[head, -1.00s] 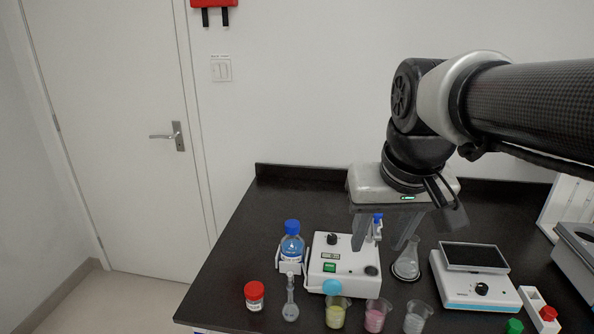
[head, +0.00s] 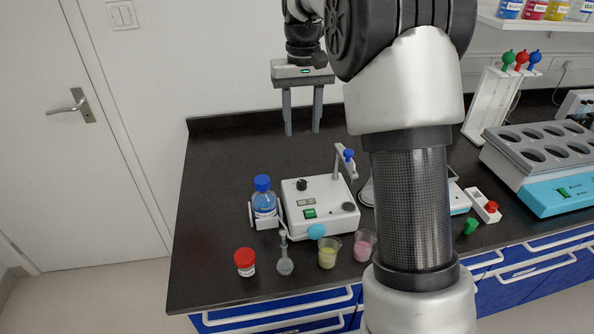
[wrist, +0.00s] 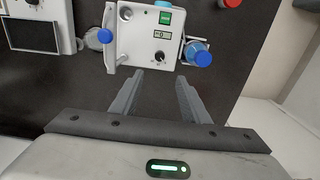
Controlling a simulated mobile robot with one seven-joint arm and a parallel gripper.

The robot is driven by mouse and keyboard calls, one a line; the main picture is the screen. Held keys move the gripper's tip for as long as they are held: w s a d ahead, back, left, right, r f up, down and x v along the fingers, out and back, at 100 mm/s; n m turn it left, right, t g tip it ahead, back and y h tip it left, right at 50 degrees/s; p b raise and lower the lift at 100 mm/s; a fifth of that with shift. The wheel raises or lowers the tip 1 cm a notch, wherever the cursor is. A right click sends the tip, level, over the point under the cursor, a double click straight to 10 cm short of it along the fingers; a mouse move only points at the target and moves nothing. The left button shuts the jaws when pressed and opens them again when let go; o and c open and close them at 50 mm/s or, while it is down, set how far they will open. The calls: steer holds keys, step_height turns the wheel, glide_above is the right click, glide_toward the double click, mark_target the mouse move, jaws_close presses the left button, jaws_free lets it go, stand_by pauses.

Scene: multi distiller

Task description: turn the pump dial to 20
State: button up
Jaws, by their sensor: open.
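The pump is a white box (head: 330,213) on the black bench, with a small display (head: 306,202), a green switch (head: 310,213) and a black dial (head: 302,185) near its back left corner. A second dark round part (head: 348,206) is at its right. In the wrist view the pump (wrist: 140,42) is at the top, and its dial (wrist: 159,56) lies just beyond my fingertips; the display (wrist: 162,36) is too small to read surely. My gripper (head: 302,133) is open and empty, above the bench behind the pump, apart from the dial. It also shows in the wrist view (wrist: 161,77).
A blue-capped bottle (head: 264,203) stands close at the pump's left. A post with a blue knob (head: 348,154) rises at its back right. A red-capped jar (head: 245,262), a flask (head: 285,266) and beakers (head: 328,258) stand in front. The bench behind the pump is clear.

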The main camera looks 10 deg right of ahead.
mark_target(302, 182)
step_height(302, 182, down, 17)
steer(key=shift+f+b, duration=0.1)
steer(key=shift+b, duration=0.9)
steer(key=shift+c, duration=0.3)
steer(key=c, duration=1)
